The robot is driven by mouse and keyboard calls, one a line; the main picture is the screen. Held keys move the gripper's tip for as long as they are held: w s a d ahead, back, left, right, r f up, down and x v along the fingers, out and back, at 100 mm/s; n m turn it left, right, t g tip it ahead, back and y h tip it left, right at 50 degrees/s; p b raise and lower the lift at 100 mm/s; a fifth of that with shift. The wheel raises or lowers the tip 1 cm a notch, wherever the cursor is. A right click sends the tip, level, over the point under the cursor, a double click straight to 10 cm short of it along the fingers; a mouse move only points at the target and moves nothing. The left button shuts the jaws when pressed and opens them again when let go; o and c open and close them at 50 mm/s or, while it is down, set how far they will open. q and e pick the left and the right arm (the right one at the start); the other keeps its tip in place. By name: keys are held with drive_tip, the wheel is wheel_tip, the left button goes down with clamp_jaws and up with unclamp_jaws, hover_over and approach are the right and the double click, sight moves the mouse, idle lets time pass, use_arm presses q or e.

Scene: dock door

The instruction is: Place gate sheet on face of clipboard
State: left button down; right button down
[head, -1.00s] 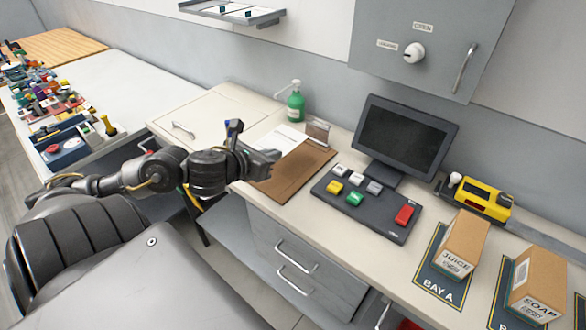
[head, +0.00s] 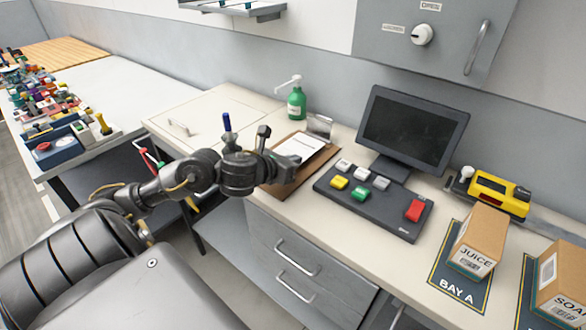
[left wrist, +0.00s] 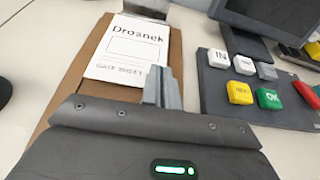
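The gate sheet (head: 300,146) is a white card with printed text, "GATE SHEET" among it, and it also shows in the left wrist view (left wrist: 125,47). It is over the upper part of the brown clipboard (head: 318,163), whose board shows along the sheet's left and lower sides in the left wrist view (left wrist: 72,85). My left gripper (head: 291,167) is at the sheet's near right corner; its fingers (left wrist: 163,88) look closed together on that edge. Whether the sheet touches the board is hard to tell. The clipboard's clip (head: 320,125) is at the far end. My right gripper is not in view.
A dark button panel (head: 374,200) and a monitor (head: 412,130) stand right of the clipboard. A green pump bottle (head: 297,104) stands behind it. Boxes marked JUICE (head: 479,240) and SOAP (head: 562,280) are farther right.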

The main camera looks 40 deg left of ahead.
use_arm(q)
drive_tip(key=shift+a+f, duration=0.1)
drive_tip(key=shift+f, duration=0.85)
drive_tip(key=shift+f, duration=0.1)
drive_tip(key=c, duration=1.7)
unclamp_jaws()
